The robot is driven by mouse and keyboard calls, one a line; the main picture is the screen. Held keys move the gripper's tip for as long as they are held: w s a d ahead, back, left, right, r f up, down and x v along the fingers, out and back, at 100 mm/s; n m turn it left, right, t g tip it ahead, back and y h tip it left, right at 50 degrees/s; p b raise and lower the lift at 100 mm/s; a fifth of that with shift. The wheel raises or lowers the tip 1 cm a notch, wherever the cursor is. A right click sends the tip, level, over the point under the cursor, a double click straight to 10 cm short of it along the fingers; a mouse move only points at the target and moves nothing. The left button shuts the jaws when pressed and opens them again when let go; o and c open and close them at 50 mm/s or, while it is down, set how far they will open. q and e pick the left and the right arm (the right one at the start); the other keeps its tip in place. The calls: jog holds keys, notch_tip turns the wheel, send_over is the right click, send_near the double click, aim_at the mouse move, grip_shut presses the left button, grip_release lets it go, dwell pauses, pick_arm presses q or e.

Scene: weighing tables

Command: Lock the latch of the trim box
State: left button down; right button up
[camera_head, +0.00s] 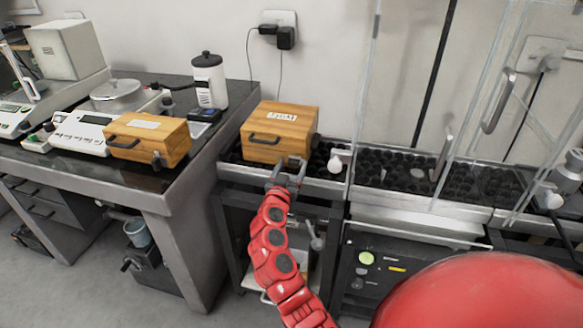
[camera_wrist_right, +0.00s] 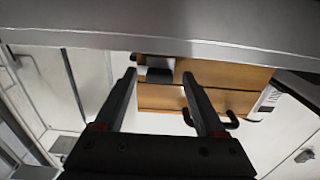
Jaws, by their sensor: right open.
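The trim box (camera_head: 262,152) is a wooden box with a dark front handle (camera_head: 264,139) and a white label on its lid; the lid looks shut. It stands on the dark, black-studded bench top. My right gripper (camera_head: 289,166) is at the lower right of its front, open and empty. In the right wrist view the box (camera_wrist_right: 160,97) shows beyond the open fingers (camera_wrist_right: 161,82). A dark latch piece (camera_wrist_right: 160,75) appears between the fingertips, apart from both. Whether it is locked I cannot tell. My left gripper is not in view.
A similar wooden box (camera_head: 176,142) stands on the left dark table (camera_head: 195,160), near scales and a black-lidded white jar (camera_head: 209,80). A white knob (camera_head: 335,164) is just right of my gripper. Clear panels with metal handles (camera_head: 497,102) stand further right.

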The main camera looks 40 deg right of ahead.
grip_shut()
dwell(0.3)
